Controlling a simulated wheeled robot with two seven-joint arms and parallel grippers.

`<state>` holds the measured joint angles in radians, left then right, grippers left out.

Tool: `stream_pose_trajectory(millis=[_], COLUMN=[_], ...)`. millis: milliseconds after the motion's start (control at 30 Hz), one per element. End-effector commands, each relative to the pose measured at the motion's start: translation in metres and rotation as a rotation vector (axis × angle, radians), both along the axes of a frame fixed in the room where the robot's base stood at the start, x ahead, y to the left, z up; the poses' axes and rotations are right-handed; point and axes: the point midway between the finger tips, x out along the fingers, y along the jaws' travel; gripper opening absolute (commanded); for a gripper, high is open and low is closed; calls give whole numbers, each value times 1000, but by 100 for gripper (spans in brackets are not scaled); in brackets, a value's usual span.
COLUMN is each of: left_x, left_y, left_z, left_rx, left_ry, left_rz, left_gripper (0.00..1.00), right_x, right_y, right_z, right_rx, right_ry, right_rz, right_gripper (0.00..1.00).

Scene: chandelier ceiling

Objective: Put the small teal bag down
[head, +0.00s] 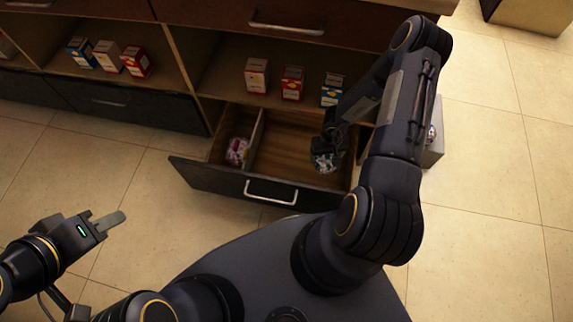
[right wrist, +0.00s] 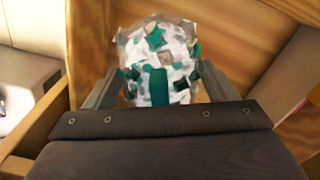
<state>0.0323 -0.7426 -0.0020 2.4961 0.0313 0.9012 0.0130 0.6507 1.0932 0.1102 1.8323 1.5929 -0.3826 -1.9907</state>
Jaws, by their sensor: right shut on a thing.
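The small teal bag (head: 326,162) is white with teal patches. My right gripper (head: 328,150) is shut on it, over the right compartment of the open drawer (head: 250,187). In the right wrist view the bag (right wrist: 158,62) sits between the two fingers, with wood behind it. I cannot tell whether the bag touches the drawer floor. My left gripper (head: 108,221) is at the lower left, away from the drawer; its fingers appear together and nothing shows in them, but their gap is unclear.
A divider (head: 255,140) splits the drawer. A pink and white bag (head: 237,151) lies in its left compartment. Several small boxes (head: 292,82) stand on the shelf above. A grey box (head: 434,148) stands right of the drawer, partly behind my right arm.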

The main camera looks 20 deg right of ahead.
Motion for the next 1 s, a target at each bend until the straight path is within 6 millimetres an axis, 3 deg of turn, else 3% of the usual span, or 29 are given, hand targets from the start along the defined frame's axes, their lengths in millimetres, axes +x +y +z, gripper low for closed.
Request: stream_pose_trajectory(millis=[400, 767, 1000], left_x=[0, 0, 0], left_y=[0, 0, 0], left_z=[-63, -79, -103], left_rx=[0, 0, 0], left_ry=[0, 0, 0], left_rz=[0, 0, 0], left_gripper=[33, 33, 33], right_x=[50, 64, 71], right_y=[80, 101, 112], right_z=[-57, -81, -117], right_rx=[2, 1, 0], right_ry=[-1, 0, 1], right_rz=[3, 1, 0], right_gripper=[55, 55, 55])
